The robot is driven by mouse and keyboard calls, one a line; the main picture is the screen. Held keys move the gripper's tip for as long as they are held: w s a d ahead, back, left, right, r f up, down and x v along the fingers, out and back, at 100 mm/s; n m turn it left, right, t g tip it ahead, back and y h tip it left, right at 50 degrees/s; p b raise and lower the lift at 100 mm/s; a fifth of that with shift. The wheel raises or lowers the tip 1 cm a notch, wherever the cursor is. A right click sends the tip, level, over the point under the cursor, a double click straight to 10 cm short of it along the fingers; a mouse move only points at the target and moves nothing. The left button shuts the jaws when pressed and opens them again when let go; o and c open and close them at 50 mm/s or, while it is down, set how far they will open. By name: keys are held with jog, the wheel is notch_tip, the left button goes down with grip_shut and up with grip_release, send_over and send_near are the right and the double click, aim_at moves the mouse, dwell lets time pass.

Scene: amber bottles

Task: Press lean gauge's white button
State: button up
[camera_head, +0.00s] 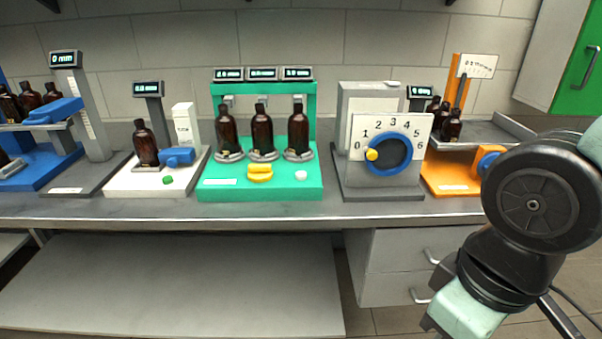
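A green station (219,186) stands mid-bench with three amber bottles on round grey rests, the middle one being this bottle (262,132). A small white button (301,175) sits on its front deck, right of a larger yellow button (260,172). Three small displays (263,73) top its frame; their text is too small to read surely. No readable label names the lean gauge, but this station bears the white button. Nothing touches the button. My arm shows at the right, apart from the station; my gripper is out of view.
Left of it is a white station (124,181) with a green button (168,180) and one bottle. Right are a dial box (391,123) with a yellow-knobbed blue ring and an orange station (447,176). A bare strip of grey bench (270,208) runs along the front.

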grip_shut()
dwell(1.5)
